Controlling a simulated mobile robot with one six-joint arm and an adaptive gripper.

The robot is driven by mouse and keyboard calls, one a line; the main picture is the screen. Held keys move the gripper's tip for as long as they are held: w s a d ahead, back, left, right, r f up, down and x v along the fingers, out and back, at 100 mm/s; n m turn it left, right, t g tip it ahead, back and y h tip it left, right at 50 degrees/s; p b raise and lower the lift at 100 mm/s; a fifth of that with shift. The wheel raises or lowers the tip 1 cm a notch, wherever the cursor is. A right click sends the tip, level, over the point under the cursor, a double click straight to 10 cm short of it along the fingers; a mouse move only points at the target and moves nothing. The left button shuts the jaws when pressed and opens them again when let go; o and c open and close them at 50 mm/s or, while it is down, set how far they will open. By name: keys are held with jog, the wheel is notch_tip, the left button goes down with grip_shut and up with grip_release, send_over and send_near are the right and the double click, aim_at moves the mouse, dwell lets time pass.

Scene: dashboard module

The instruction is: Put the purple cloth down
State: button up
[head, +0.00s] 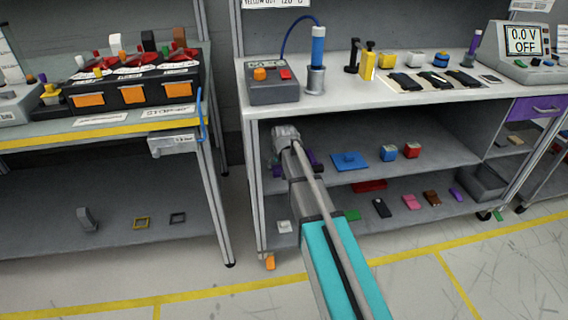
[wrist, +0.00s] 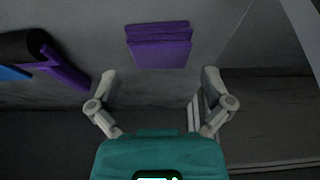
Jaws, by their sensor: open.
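The purple cloth (wrist: 160,45) is folded into a small stack and lies on a grey surface in the wrist view. My gripper (wrist: 160,75) is open, with one finger on each side below the cloth in the picture. Nothing is between the fingers, and the cloth looks clear of both. In the head view my arm reaches into the middle shelf of the workbench, and the fingertips are hidden. Purple patches (head: 313,158) show beside my arm there; I cannot tell whether they are the cloth.
A black rolled item with a purple strip (wrist: 62,68) lies left in the wrist view. A blue piece (head: 350,161) and small blue and red blocks sit right of my arm on the middle shelf (head: 440,150). The worktop (head: 340,97) is above my arm; several small items lie below.

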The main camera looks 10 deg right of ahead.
jog(key=shift+p+v, duration=0.65)
jog(key=shift+v, duration=0.4)
jog(key=s, duration=1.2)
jog(key=shift+s, duration=0.1)
jog(key=s+d+f+g, duration=0.1)
jog(key=s+g, duration=0.3)
jog(key=s, duration=1.1)
jog(key=shift+d+f+g, duration=0.2)
jog(key=shift+d+g, duration=0.05)
jog(key=shift+g, duration=0.05)
notch_tip(320, 180, up, 30)
jog(key=p, duration=3)
jog(key=shift+w, duration=0.1)
